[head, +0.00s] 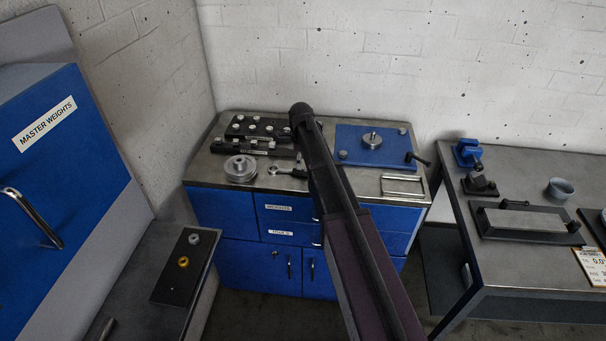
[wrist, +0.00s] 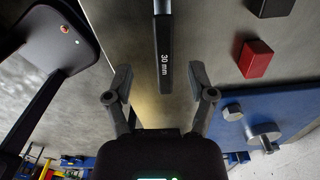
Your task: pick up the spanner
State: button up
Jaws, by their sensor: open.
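The spanner's dark handle (wrist: 164,50), marked "30 mm", runs down from the top edge in the wrist view. Its lower end lies between the two spread fingers of my gripper (wrist: 160,76), with a gap on each side. In the head view the spanner (head: 274,170) appears to lie on the bench top (head: 222,140), its pale ring end to the left. My arm covers part of that area and hides my gripper there. My gripper is open and empty; its height above the handle is hard to tell.
A blue plate (head: 358,155) with a metal hub is right of my arm; it also shows in the wrist view (wrist: 290,102), near a red block (wrist: 256,58). A silver pulley (head: 240,169) and dark peg racks (head: 240,143) stand left. A wire frame (head: 403,194) lies front right.

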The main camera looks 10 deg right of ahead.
aim_at(303, 172)
jog(key=shift+w+f+b, duration=0.15)
jog(key=shift+f+b, duration=1.05)
jog(key=shift+f, duration=0.1)
jog(key=shift+w+f+b, duration=0.1)
jog(key=shift+f+b, duration=1.1)
jog(key=shift+f, duration=0.05)
grip_shut()
